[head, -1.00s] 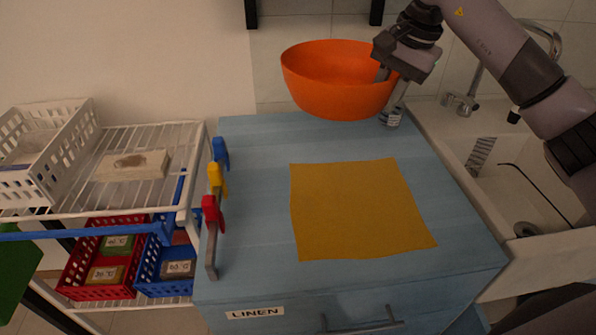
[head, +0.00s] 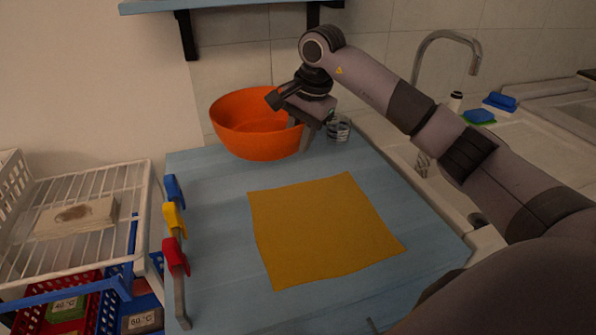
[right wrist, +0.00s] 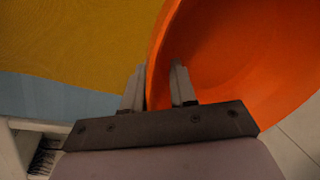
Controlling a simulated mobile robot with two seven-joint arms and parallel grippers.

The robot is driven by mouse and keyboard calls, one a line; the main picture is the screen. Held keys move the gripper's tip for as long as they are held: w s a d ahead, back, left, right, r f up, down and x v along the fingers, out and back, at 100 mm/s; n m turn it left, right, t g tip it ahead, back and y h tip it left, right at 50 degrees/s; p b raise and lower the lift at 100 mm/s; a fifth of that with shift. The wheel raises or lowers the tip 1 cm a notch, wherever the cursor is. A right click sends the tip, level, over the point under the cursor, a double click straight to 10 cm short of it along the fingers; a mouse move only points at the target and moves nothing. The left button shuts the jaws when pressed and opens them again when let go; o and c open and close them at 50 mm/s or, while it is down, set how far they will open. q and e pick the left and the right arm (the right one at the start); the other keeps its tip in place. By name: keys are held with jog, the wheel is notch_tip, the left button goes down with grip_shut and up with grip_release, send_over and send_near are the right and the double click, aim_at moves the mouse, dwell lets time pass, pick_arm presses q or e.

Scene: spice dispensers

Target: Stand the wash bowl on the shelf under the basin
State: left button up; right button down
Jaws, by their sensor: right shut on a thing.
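The wash bowl (head: 248,130), deep and orange, is upright at the back of the blue cabinet top. I cannot tell whether its bottom touches the surface. My right gripper (head: 299,138) is shut on the bowl's right rim. In the right wrist view the bowl (right wrist: 245,55) fills the right side, with one finger inside its wall and one outside, the gripper (right wrist: 160,85) pinching the rim. The white basin (head: 400,160) is at the right, partly covered by my right arm. The shelf under it is not visible. My left gripper is not in view.
A mustard cloth (head: 320,228) lies on the cabinet top (head: 215,215). A small jar (head: 338,129) stands behind my gripper. Coloured clips (head: 174,220) line the left edge. A wire rack (head: 90,245) stands left. A tap (head: 445,45) rises behind the basin. A wall shelf (head: 230,4) hangs above.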

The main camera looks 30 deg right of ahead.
jog(key=x, duration=0.3)
jog(key=s+x, duration=0.1)
jog(key=x, duration=0.1)
jog(key=s+x, duration=0.1)
jog(key=x, duration=0.2)
jog(key=shift+w+d+f+p, duration=0.15)
jog(key=shift+d+f+p, duration=0.2)
jog(key=shift+f, duration=0.25)
jog(key=shift+a+f+b, duration=0.1)
jog(key=shift+f+b, duration=0.4)
jog(key=c, duration=0.9)
grip_release()
jog(key=shift+f, duration=0.15)
